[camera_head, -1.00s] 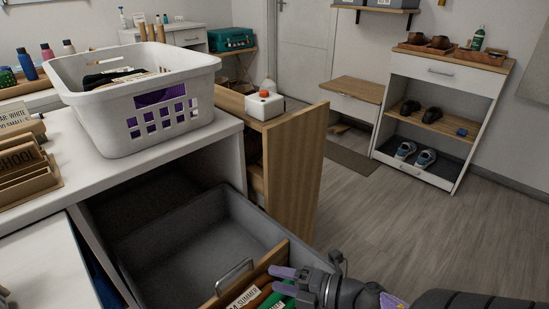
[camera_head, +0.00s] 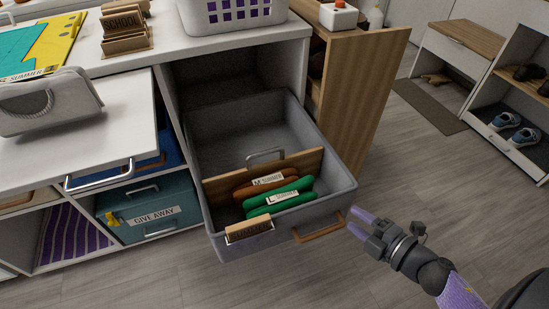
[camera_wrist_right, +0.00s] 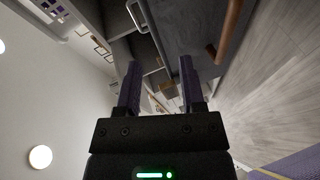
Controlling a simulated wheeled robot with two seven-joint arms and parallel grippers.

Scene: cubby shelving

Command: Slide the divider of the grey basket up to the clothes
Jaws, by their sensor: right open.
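The grey basket (camera_head: 352,185) is pulled out of its cubby like a drawer. Its wooden divider (camera_head: 222,188) stands upright across it, with a metal handle (camera_head: 266,156) on its rear side. Folded clothes, brown (camera_head: 245,192) and green (camera_head: 300,186) with paper labels, stand between the divider and the front wall. The divider is close behind the brown clothes; I cannot tell whether they touch. My right gripper (camera_head: 360,223) is open and empty, just right of the basket's front corner in the head view. Its spread fingers show in the right wrist view (camera_wrist_right: 158,85). My left gripper is out of view.
A wooden handle (camera_head: 319,228) and a tag (camera_head: 249,231) are on the basket's front. An open wooden panel (camera_head: 362,85) stands right of the basket. A teal give-away bin (camera_head: 120,205) is at left. The floor at right is clear.

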